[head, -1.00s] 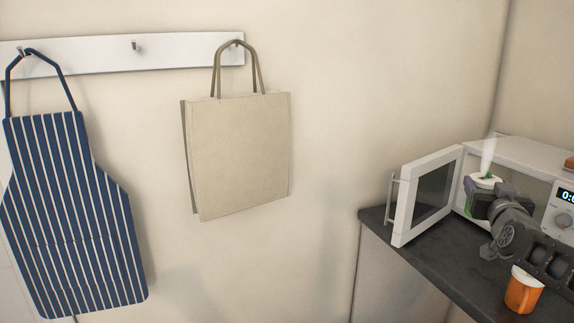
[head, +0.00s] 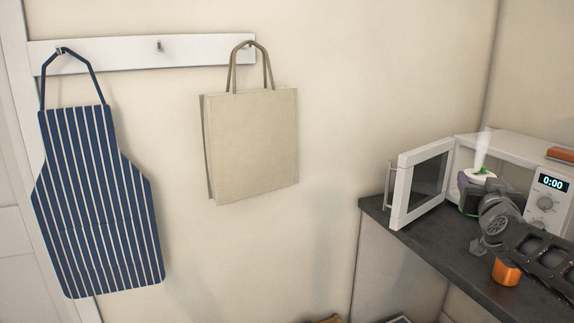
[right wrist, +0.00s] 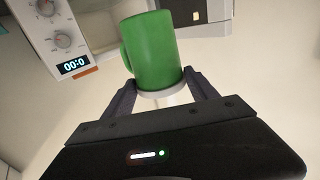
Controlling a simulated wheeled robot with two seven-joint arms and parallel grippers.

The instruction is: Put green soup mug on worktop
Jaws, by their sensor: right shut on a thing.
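The green soup mug (right wrist: 150,48) fills the upper middle of the right wrist view, its handle on the left and its pale rim towards me. In the head view only small green parts of it show beside my right gripper (head: 484,194), with a white top and steam above. The gripper is shut on the mug, one finger on each side, in front of the open microwave (head: 505,150). I cannot tell whether the mug is partly inside the opening. The dark worktop (head: 440,243) lies below. My left gripper is not in view.
The microwave door (head: 420,185) stands open to the left. An orange mug (head: 506,272) stands on the worktop near its front edge, partly under my right arm. Bare worktop lies left of it. A bag (head: 252,145) and a striped apron (head: 97,200) hang on the wall.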

